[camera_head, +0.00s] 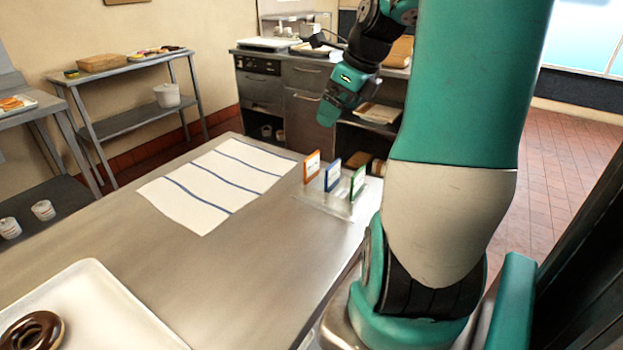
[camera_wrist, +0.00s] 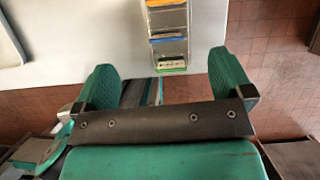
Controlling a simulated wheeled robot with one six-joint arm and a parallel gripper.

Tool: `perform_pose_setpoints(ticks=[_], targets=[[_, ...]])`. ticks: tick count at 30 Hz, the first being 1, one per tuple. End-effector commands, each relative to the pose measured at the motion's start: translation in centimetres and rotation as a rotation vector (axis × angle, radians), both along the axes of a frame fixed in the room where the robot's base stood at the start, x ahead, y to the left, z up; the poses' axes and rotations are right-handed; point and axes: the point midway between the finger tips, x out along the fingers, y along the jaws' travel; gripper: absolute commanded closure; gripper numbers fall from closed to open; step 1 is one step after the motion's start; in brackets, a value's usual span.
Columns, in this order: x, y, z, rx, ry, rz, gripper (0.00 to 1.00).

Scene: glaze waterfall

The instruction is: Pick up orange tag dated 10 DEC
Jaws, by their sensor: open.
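An orange-edged tag (camera_head: 312,166) stands upright at the left end of a clear holder (camera_head: 335,207) on the steel table. A blue tag (camera_head: 332,175) and a green tag (camera_head: 358,183) stand in the same holder to its right. The print on the tags is too small to read. In the wrist view the orange tag (camera_wrist: 166,3) is at the top edge, with the blue and green tags below it. My gripper (camera_head: 328,112) is above and beyond the holder in the head view. In the wrist view my gripper (camera_wrist: 165,82) is open and empty, its fingers wide apart.
A white sheet with blue stripes (camera_head: 215,185) lies left of the holder on the steel table (camera_head: 150,255). A white tray (camera_head: 110,305) with a chocolate doughnut (camera_head: 32,332) is at the front left. Shelves (camera_head: 135,120) and a counter (camera_head: 300,75) stand behind.

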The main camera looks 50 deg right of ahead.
Motion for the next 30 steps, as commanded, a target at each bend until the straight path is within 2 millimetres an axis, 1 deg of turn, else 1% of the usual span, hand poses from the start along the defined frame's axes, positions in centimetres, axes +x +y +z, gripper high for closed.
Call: perform_pose_setpoints(ticks=[1, 5, 12, 16, 19, 25, 30], targets=[[-0.2, -0.5, -0.4, 0.01, 0.001, -0.038, 0.02], [0.3, -0.6, -2.1, 0.021, 0.003, -0.064, 0.02], [2.5, -0.3, -7.2, 0.021, 0.006, -0.057, 0.02], [3.5, -0.3, -9.6, 0.02, 0.005, -0.058, 0.02], [4.0, -0.3, -10.7, 0.018, 0.003, -0.059, 0.02], [4.5, -0.3, -11.9, 0.017, 0.002, -0.058, 0.02], [5.6, -0.5, -14.3, 0.02, 0.006, -0.057, 0.02]])
